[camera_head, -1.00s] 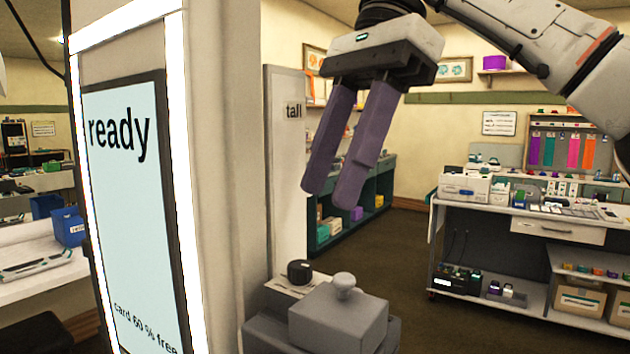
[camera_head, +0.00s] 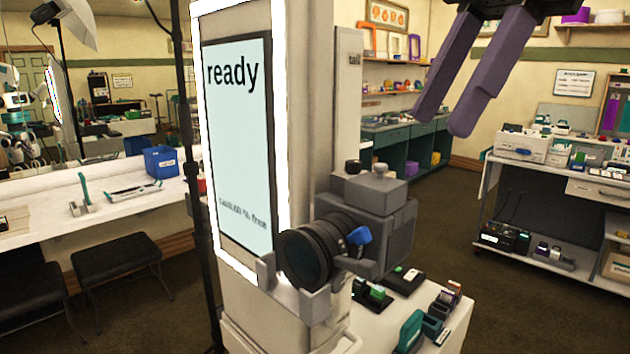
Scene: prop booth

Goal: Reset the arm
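My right gripper (camera_head: 474,78) hangs at the top right, its two purple fingers pointing down and to the left. The fingers stand apart with a gap between them, and nothing shows in the gap. It is above and to the right of a grey box camera (camera_head: 380,215) with a black lens and a blue lever, and apart from it. My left gripper is not in view.
A lit booth screen (camera_head: 238,140) reads "ready" beside the camera. A white counter (camera_head: 452,318) below the camera holds small cases. A dark light stand (camera_head: 189,120) rises left of the screen. Shelves and a workbench (camera_head: 560,165) stand behind at right, with open floor between.

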